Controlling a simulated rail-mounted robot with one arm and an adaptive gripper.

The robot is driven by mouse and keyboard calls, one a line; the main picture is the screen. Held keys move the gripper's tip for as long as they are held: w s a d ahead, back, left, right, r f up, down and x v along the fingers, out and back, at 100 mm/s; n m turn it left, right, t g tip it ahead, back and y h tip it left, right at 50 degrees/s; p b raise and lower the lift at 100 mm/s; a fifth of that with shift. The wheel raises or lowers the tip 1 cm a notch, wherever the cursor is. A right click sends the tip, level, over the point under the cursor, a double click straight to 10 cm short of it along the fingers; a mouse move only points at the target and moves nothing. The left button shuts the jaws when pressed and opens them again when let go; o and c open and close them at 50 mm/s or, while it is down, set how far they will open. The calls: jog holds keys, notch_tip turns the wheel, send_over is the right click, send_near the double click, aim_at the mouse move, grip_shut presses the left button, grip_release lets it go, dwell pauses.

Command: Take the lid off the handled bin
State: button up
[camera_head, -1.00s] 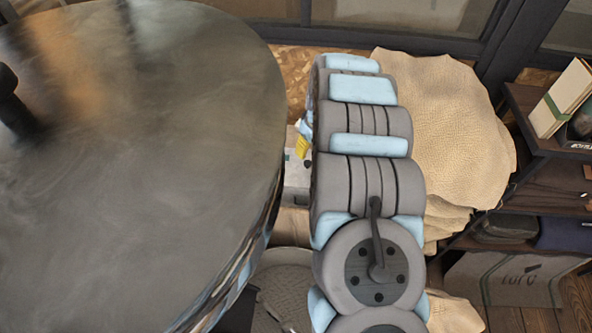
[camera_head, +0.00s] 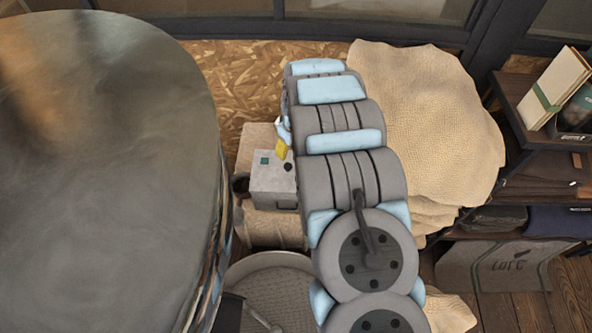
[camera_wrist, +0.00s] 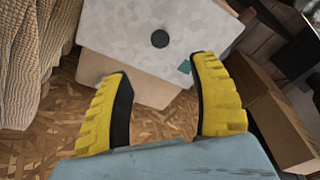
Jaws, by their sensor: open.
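The handled bin (camera_head: 273,186) is a small pale grey box, partly behind my arm in the head view. A dark handle shows low on its front. Its lid (camera_head: 274,160) is a flat speckled top with a dark round knob (camera_head: 288,167) and a teal square; the lid appears to be on the bin. In the wrist view the lid (camera_wrist: 125,28) fills the top middle, its knob (camera_wrist: 160,39) beyond the fingertips. My gripper (camera_wrist: 160,66) is open and empty, its yellow fingers apart. In the head view one yellow finger (camera_head: 282,149) shows close to the lid.
A large dark round surface (camera_head: 110,170) fills the left. A tan sack pile (camera_head: 430,120) stands right of my arm. A tan block (camera_head: 262,230) lies beneath the bin. A round grey tray (camera_head: 275,285) is in front. A shelf (camera_head: 545,190) stands at far right.

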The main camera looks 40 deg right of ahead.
aim_at(288, 166)
jog(key=f, duration=0.2)
jog(key=f+b, duration=0.1)
jog(key=f, duration=0.1)
jog(key=w+f, duration=0.1)
jog(key=f, duration=0.2)
jog(key=shift+f+b, duration=0.1)
jog(key=shift+b, duration=0.3)
jog(key=shift+w+f+b, duration=0.25)
jog(key=shift+f+b, duration=0.45)
jog(key=shift+f, duration=0.65)
jog(key=shift+w+f+b, duration=0.2)
jog(key=shift+f+b, duration=0.5)
jog(key=shift+f, duration=0.6)
jog(key=shift+r, duration=0.1)
grip_shut()
